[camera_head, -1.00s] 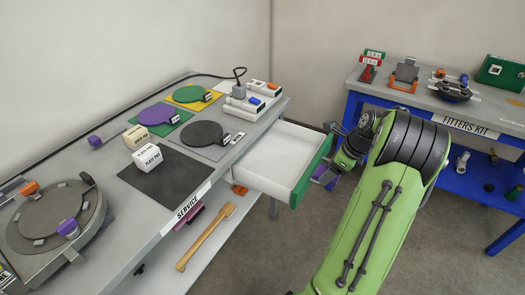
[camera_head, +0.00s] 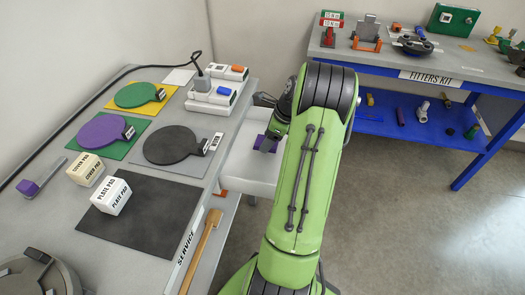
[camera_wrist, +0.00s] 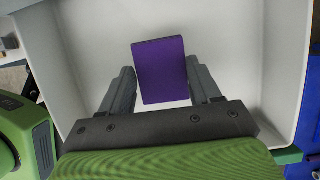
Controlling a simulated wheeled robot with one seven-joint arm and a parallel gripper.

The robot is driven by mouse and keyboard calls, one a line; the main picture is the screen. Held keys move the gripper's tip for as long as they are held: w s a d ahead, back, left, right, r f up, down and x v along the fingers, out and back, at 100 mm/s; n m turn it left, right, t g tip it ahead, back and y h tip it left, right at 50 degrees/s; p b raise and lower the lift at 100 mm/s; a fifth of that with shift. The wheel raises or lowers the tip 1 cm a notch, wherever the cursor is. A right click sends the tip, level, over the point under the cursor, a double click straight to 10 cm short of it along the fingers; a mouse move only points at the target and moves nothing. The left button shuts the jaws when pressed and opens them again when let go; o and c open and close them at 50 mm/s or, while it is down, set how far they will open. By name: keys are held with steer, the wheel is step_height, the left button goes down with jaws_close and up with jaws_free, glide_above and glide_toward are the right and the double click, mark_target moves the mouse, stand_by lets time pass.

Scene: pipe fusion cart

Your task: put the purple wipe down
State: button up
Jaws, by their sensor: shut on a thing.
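The purple wipe (camera_wrist: 160,72) is a flat purple block between my gripper's two fingers in the wrist view. My gripper (camera_wrist: 160,92) is shut on it. The wipe also shows in the head view (camera_head: 265,143), over the open white drawer (camera_head: 238,172) at the right side of the service table. In the wrist view the pale drawer floor and walls (camera_wrist: 85,60) surround the wipe and fingers. I cannot tell whether the wipe touches the drawer floor. My green arm hides much of the drawer and most of my gripper in the head view.
The service table (camera_head: 60,222) holds purple, green and dark round paddles, a cover pad (camera_head: 84,169), a plate pad (camera_head: 111,196) and a dark mat (camera_head: 135,224). A blue fitters' bench (camera_head: 385,120) stands at the back right. The grey floor between is clear.

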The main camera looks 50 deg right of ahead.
mark_target(268, 155)
step_height(268, 155, down, 5)
steer(key=shift+r+b, duration=0.1)
steer(key=shift+b, duration=0.8)
steer(key=shift+r, duration=0.1)
steer(key=o, duration=1)
